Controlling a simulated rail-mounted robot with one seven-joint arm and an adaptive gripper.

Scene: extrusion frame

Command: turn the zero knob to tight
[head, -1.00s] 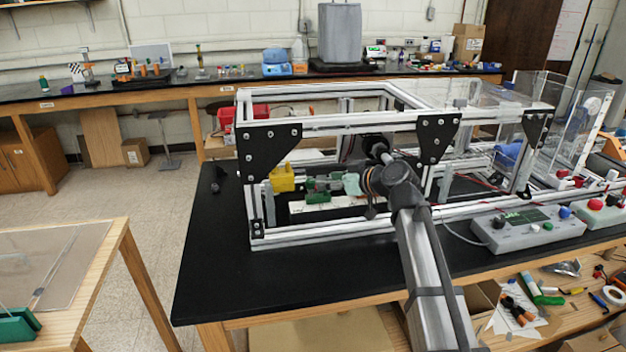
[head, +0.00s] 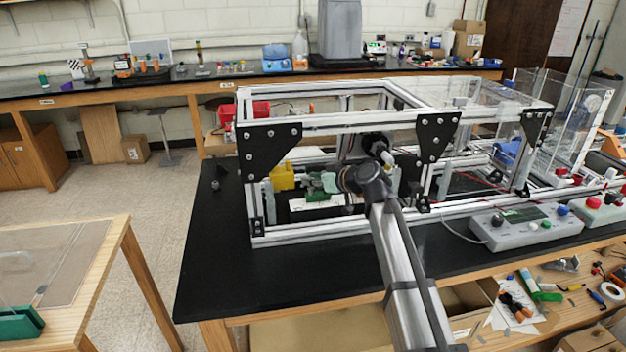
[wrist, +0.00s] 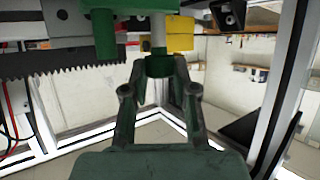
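In the wrist view a dark green knob-like cylinder (wrist: 160,66) hangs on a pale rod, below a green block and a yellow block (wrist: 181,30). I cannot read any label on it, so I cannot confirm that it is the zero knob. My gripper (wrist: 160,78) reaches up from below with one finger on each side of this cylinder. Whether the fingers touch it is unclear. In the head view the green mechanism (head: 318,184) sits inside the frame beside the yellow block (head: 283,177). My wrist hides part of this area.
Aluminium extrusion rails (head: 340,122) with black corner plates (head: 268,147) surround the working area. A toothed rack (wrist: 60,62) runs at the left in the wrist view. A grey control box (head: 520,228) stands at the right. The black bench top (head: 225,270) is clear at the front left.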

